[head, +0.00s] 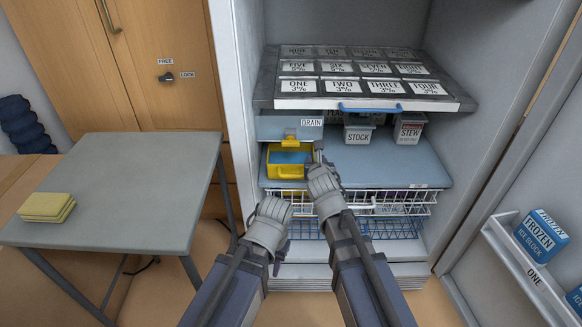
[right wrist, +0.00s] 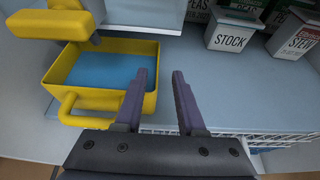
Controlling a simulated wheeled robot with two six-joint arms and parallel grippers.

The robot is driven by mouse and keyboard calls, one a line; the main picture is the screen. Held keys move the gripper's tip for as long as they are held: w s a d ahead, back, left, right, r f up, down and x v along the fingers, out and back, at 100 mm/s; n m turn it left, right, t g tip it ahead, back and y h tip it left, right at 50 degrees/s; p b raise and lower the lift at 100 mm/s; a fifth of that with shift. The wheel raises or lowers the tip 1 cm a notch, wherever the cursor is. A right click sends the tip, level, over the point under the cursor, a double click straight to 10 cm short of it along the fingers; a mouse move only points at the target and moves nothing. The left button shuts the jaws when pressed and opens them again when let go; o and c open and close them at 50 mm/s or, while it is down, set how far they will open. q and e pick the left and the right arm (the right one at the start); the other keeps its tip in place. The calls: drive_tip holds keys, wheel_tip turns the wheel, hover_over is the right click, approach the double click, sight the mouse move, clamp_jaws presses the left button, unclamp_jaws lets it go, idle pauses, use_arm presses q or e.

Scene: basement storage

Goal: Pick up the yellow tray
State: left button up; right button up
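The yellow tray (head: 272,171) sits on the blue-grey shelf inside the open freezer, under the drain. In the right wrist view the tray (right wrist: 95,98) holds something flat and blue, and its handle loop faces the front left. My right gripper (head: 318,152) is in the freezer opening at the tray's right side. In its wrist view the right gripper (right wrist: 160,75) has its two fingers apart with nothing between them; the left finger overlaps the tray's right edge, and contact cannot be told. My left gripper (head: 268,222) is lower left, outside the freezer; its fingers are mostly hidden.
A yellow drain lever (head: 291,140) hangs just above the tray. Stock (head: 358,136) and stew (head: 408,132) tubs stand to the right. A labelled rack (head: 367,104) lies above, a wire basket (head: 400,203) below. A grey table (head: 130,180) with yellow sponges (head: 47,207) stands left.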

drive_tip(key=b+x, duration=0.2)
drive_tip(key=x, duration=0.3)
drive_tip(key=shift+a+f, duration=0.15)
clamp_jaws()
idle(1.2)
